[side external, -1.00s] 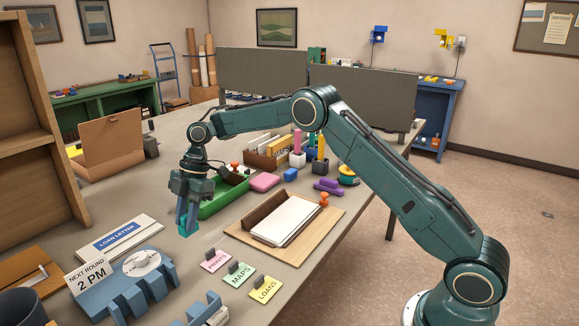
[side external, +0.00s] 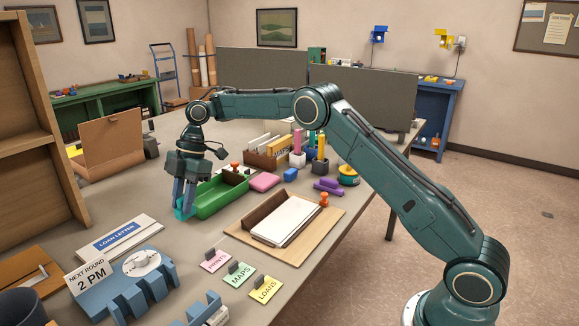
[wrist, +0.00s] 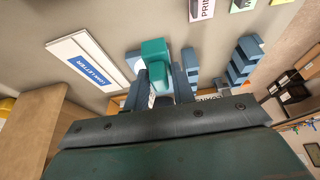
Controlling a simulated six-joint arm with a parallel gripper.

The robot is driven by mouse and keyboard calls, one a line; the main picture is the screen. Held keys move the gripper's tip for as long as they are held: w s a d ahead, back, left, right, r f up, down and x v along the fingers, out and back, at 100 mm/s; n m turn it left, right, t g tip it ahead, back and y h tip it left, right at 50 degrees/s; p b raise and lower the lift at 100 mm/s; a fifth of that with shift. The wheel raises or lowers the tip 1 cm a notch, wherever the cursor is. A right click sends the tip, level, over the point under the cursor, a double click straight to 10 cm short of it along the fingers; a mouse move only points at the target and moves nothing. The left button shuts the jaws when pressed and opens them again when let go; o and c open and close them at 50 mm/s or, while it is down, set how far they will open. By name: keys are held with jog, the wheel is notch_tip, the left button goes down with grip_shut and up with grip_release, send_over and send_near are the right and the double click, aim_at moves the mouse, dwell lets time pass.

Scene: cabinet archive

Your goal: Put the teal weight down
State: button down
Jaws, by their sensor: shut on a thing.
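The teal weight (side external: 181,211) is held between the fingertips of my gripper (side external: 186,202), which points down. My gripper is shut on it, just left of the green tray (side external: 217,201) in the side view. The weight also shows in the wrist view (wrist: 155,60), between the two fingers. Most of the weight is hidden by the fingers in the side view. I cannot tell whether a gap lies between it and the tabletop (side external: 198,240).
A loan letter board (side external: 119,239) and a blue rack (side external: 137,290) lie in front. A clipboard folder (side external: 287,222) lies right, near pink, green and yellow cards. A pink block (side external: 264,182) sits beyond the tray. Bare table lies between the letter and the folder.

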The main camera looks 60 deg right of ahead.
jog(key=shift+s+d+r, duration=0.1)
jog(key=shift+d, duration=0.5)
jog(key=s+d, duration=0.7)
jog(key=d, duration=0.4)
jog(key=s+d, duration=0.7)
jog(key=d, duration=0.3)
jog(key=shift+w+d+f, duration=0.1)
jog(key=shift+d+f, duration=0.05)
jog(key=shift+f, duration=3.9)
jog(key=shift+f, duration=0.15)
jog(key=c, duration=1.2)
grip_release()
jog(key=shift+o, duration=0.2)
